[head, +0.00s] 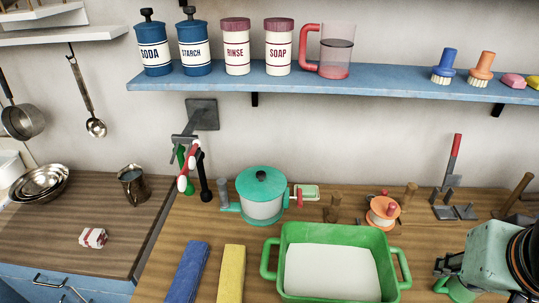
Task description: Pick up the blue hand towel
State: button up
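The blue hand towel (187,272) is a long folded strip lying on the wooden counter at the lower left of the middle. It lies slanted, its lower end close to the bottom edge of the picture. A similar yellow folded strip (231,273) lies just right of it, with a narrow gap between them. Nothing covers the visible part of the blue towel. A pale teal and black part at the lower right edge looks like my arm, well to the right of the towel.
A green basin (285,284) with a white inside stands right of the yellow strip. Behind are a teal lidded pot (263,194), an orange round item (383,212) and several upright pegs. A wall hook (202,113) holds hanging utensils. A blue shelf (370,87) runs above. Counter behind the towel is clear.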

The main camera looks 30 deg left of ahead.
aim_at(184, 288)
jog(key=l+u, duration=0.1)
jog(key=u, duration=2.25)
